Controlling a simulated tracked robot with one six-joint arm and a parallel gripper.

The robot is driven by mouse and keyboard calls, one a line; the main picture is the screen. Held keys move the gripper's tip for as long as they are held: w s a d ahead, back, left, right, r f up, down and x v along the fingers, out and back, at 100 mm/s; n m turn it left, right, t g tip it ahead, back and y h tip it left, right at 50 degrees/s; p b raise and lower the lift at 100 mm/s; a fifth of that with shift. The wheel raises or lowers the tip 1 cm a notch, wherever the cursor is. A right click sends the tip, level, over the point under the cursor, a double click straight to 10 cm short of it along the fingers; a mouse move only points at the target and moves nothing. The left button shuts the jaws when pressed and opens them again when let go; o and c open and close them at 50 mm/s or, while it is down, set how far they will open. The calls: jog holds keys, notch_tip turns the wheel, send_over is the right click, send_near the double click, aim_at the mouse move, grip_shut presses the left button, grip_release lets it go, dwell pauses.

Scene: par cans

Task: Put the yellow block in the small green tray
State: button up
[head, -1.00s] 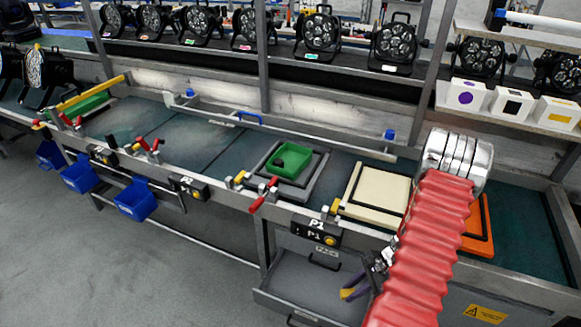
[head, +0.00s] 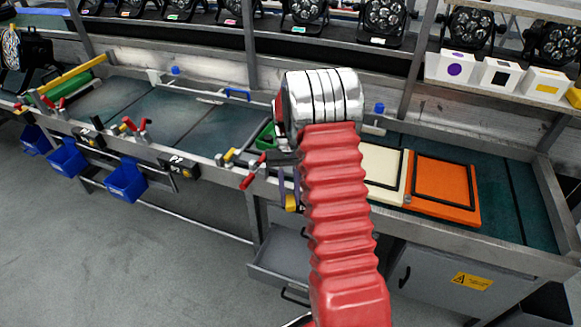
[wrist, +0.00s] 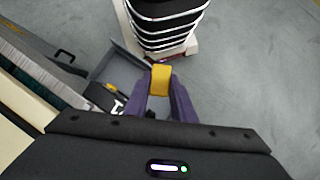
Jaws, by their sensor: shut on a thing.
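The yellow block (wrist: 161,79) is clamped between the purple fingertips of my gripper (wrist: 160,92) in the wrist view. In the head view the block (head: 291,203) hangs at the lower end of my gripper (head: 291,190), which points down in front of the bench's front rail. The small green tray (head: 265,137) shows only as a sliver left of my arm in the head view; my arm hides the rest. The tray does not show in the wrist view.
A cream pad (head: 381,168) and an orange pad (head: 446,184) lie on the bench to the right. Red-handled clamps (head: 254,172) line the front rail. An open grey drawer (head: 283,262) sticks out below. A shelf post stands behind my arm.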

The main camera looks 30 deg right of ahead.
jog(key=w+a+r+n+h, duration=0.1)
jog(key=w+a+r+n, duration=0.1)
jog(key=a, duration=0.7)
jog(key=w+a+r+n+h, duration=0.1)
jog(key=w+a+r+n, duration=0.2)
jog(key=a, duration=0.6)
notch_tip(320, 180, up, 2)
jog(key=shift+w+g+h, duration=0.3)
jog(key=shift+w, duration=0.75)
jog(key=shift+s, duration=0.15)
